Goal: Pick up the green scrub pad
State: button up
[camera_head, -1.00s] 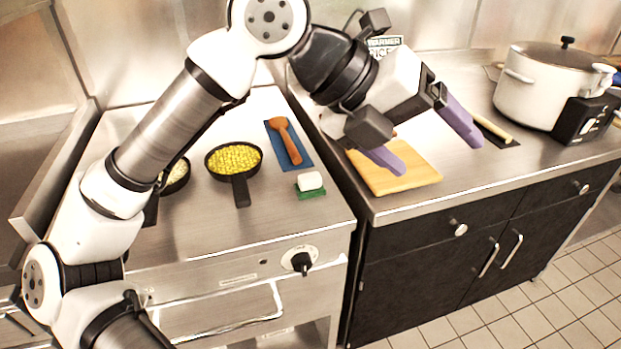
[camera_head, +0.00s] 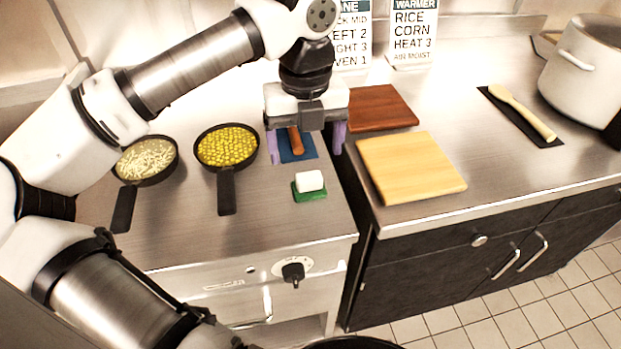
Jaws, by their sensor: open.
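The green scrub pad (camera_head: 311,196) lies flat on the steel top near its front right corner. A white block (camera_head: 309,181) sits on top of it, so only the pad's edges show. My gripper (camera_head: 306,156) is open and empty, with its purple fingers pointing down and spread wide. In the picture it is just above and behind the pad, over the blue mat (camera_head: 308,150), and apart from the pad.
A pan of corn (camera_head: 227,147) and a pan of pale shreds (camera_head: 147,160) stand left of the pad. A brown spoon (camera_head: 295,141) lies on the blue mat. A light board (camera_head: 410,167), a brown board (camera_head: 381,107) and a white pot (camera_head: 585,70) are on the right counter.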

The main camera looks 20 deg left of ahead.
aim_at(309, 176)
notch_tip(309, 176, down, 4)
jog(key=shift+w+f, duration=0.1)
jog(key=f+p, duration=0.1)
jog(key=f, duration=0.1)
jog(key=w+f+p, duration=0.1)
jog(key=f, duration=0.1)
jog(key=shift+f, duration=0.55)
jog(key=c, duration=1.1)
jog(key=shift+r, duration=0.15)
notch_tip(309, 176, up, 18)
jog(key=shift+f+b, duration=0.1)
jog(key=shift+b, duration=0.95)
